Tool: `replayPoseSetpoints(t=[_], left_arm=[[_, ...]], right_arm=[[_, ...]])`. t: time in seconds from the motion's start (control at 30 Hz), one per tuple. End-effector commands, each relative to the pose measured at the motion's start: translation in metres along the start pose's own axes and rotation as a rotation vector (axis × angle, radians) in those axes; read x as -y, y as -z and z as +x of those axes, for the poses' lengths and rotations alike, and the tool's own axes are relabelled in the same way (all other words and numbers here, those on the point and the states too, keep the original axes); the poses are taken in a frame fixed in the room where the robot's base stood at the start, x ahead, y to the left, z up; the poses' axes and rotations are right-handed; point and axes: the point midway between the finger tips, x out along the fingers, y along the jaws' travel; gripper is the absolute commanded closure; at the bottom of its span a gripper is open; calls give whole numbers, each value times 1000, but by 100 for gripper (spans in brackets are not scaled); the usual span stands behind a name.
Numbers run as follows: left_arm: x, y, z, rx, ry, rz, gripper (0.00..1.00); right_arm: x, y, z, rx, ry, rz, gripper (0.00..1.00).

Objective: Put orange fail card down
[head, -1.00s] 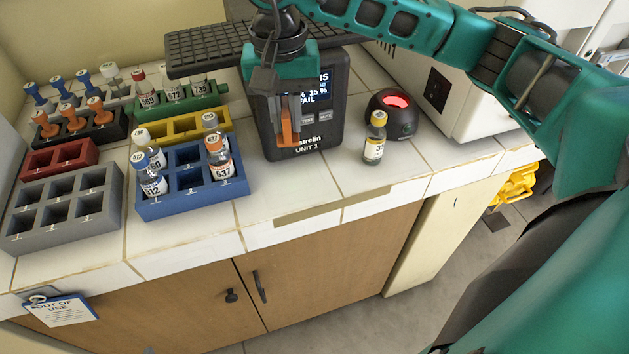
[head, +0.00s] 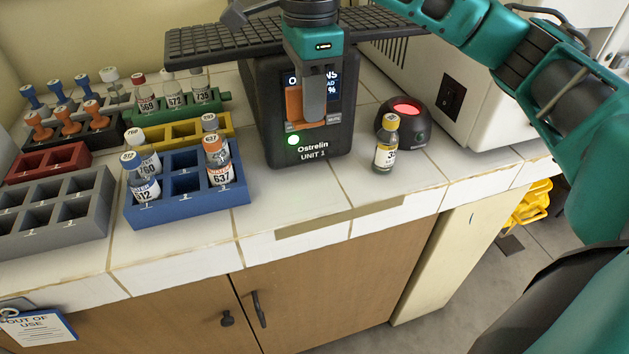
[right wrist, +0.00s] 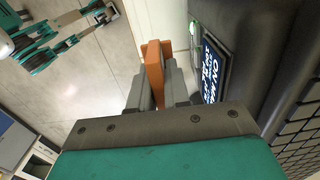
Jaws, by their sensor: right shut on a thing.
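My right gripper (head: 306,105) is shut on the orange fail card (head: 294,108), in front of the screen of the black Ostrelin unit (head: 310,150). The card also shows in the right wrist view (right wrist: 153,70) as an upright orange piece between the grey fingers, with its far end free. The fingers and card hide part of the screen. A round green light (head: 293,140) is lit below the card. I cannot tell whether the card touches the unit.
A capped vial (head: 386,150) and a red-lit scanner (head: 407,110) stand right of the unit. A blue rack (head: 190,208) with vials is at left, beside yellow, red and grey racks. A black rack (head: 75,140) holds orange-topped pieces. The tiled counter before the unit is clear.

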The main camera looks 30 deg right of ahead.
Motion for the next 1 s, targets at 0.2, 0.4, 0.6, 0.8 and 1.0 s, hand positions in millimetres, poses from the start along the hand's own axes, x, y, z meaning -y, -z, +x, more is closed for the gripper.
replayPoseSetpoints(t=[0.2,0.4,0.6,0.8,1.0], left_arm=[[-2,1,3,-9,-6,0,57],[-3,4,4,-13,-10,1,57],[-4,4,5,-13,-12,1,57],[-5,1,7,-12,-14,1,57],[-6,2,7,-13,-17,0,57]], right_arm=[[-1,1,61,-2,-4,-1,100],[0,1,97,0,0,-1,100],[0,0,110,0,1,-1,100],[0,1,139,0,-1,-1,100],[1,0,148,1,3,-2,100]])
